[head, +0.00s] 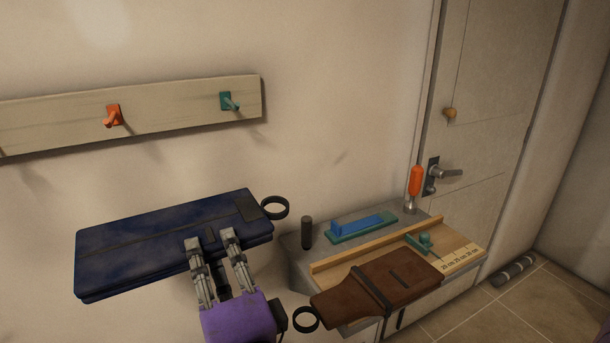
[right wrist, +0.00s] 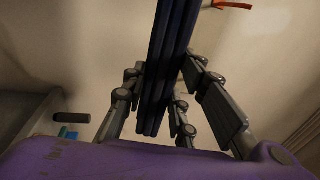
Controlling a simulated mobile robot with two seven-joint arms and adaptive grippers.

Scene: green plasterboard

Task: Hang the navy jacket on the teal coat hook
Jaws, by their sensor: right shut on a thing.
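The navy jacket (head: 150,240) is a folded dark blue slab with a black ring loop (head: 274,207) at its right end. My right gripper (head: 214,243), with a purple body, is shut on the jacket near that end and holds it up in front of the wall. In the right wrist view the jacket (right wrist: 170,70) stands between the two fingers. The teal coat hook (head: 230,101) is on the pale wall board, above and apart from the jacket; nothing hangs on it. My left gripper is not in view.
An orange hook (head: 113,116) sits left on the same board (head: 60,124). Below right, a bench (head: 300,262) carries a brown jacket-like piece (head: 385,280) with a ring, a blue block (head: 362,227), a dark cylinder (head: 307,232) and an orange-handled tool (head: 415,183). A door (head: 490,110) stands at right.

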